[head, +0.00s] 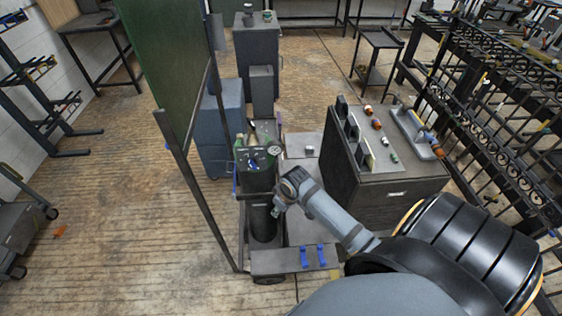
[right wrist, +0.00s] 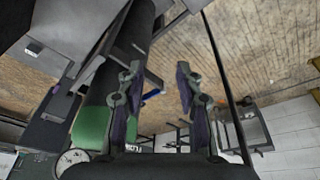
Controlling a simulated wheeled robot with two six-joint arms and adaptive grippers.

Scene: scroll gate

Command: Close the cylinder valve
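A cart carries gas cylinders in the middle of the head view; a green cylinder top (head: 241,143) and a round pressure gauge (head: 273,150) show at its upper end. I cannot single out the cylinder valve itself. My right gripper (head: 279,208) is beside the cart's dark front, below and right of the gauge. A dark cylinder with a green shoulder (right wrist: 92,128) lies left of the fingers there, with the gauge (right wrist: 72,160) at lower left. My left gripper is not in view.
A dark cabinet (head: 375,195) with small parts on top stands right of the cart. A green screen (head: 168,60) on a dark frame stands at the cart's left. Blue clamps (head: 313,254) are on the cart's front base.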

